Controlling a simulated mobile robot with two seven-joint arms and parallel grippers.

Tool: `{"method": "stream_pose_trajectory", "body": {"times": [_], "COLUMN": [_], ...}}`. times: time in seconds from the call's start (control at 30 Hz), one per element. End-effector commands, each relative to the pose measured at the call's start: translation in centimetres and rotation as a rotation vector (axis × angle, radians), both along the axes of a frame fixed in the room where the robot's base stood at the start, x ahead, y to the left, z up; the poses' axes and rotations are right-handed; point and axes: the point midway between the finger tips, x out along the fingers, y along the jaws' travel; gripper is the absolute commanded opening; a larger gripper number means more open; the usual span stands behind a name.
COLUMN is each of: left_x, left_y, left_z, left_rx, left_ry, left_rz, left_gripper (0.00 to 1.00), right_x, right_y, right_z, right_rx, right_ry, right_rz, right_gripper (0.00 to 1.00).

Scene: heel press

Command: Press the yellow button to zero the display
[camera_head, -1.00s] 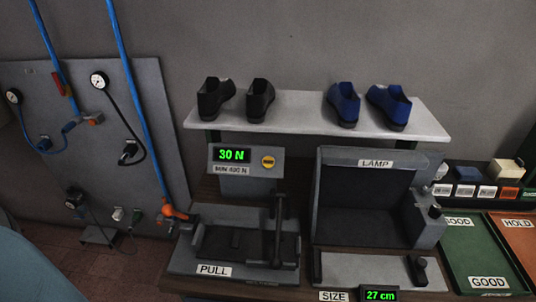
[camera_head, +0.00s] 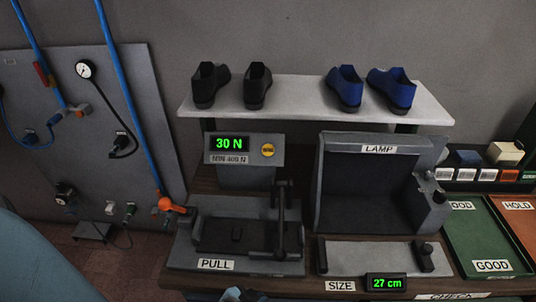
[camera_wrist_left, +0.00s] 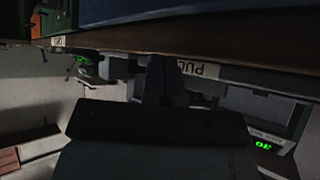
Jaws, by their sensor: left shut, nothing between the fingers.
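The yellow button (camera_head: 268,150) sits on the sloped grey face of the pull tester (camera_head: 245,174), right of its display (camera_head: 229,143). The display is lit green and reads 30 N. It also shows inverted at the right of the left wrist view (camera_wrist_left: 263,145). The button cannot be made out there. My left gripper (camera_wrist_left: 166,78) is shut and empty in the left wrist view, near the bench edge. In the head view only a small part of it (camera_head: 240,294) shows at the bottom edge, well below the button. My right gripper is not in view.
A shelf (camera_head: 310,97) above holds black shoes and blue shoes. A pull fixture (camera_head: 235,262) with an upright lever stands below the button. A lamp box (camera_head: 370,190) and a size gauge (camera_head: 382,258) are to the right. A blue hose (camera_head: 130,105) hangs at left.

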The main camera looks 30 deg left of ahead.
Motion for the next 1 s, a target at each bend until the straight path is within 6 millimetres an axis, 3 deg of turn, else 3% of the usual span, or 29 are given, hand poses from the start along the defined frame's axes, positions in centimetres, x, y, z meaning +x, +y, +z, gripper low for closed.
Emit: {"method": "stream_pose_trajectory", "body": {"times": [0.03, 0.27, 0.3, 0.47, 0.67, 0.8, 1.0], "left_x": [0.3, 0.1, 2.0, 6.4, 13.5, 18.2, 21.4], "left_y": [0.5, 3.3, 4.3, 8.2, 11.1, 12.7, 13.4], "left_z": [-0.6, 0.7, 1.6, 5.0, 11.4, 17.5, 24.3], "left_rx": [0.023, 0.147, 0.253, 0.61, 1.107, 1.543, 1.987], "left_ry": [0.031, 0.205, 0.164, 0.1, -0.058, -0.099, -0.034], "left_rz": [0.004, 0.028, 0.009, -0.019, -0.065, -0.072, -0.054], "left_gripper": [0.0, 0.0, 0.0, 0.0, 0.0, 0.0, 0.0], "right_x": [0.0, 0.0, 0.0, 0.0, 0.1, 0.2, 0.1], "right_y": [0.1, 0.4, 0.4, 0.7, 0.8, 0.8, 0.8], "right_z": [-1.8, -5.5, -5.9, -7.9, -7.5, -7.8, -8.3], "right_rx": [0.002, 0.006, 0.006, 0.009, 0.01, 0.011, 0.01], "right_ry": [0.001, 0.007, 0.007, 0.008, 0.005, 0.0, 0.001], "right_rz": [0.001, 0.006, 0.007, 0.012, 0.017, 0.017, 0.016], "right_gripper": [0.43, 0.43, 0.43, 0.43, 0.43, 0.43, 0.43]}}
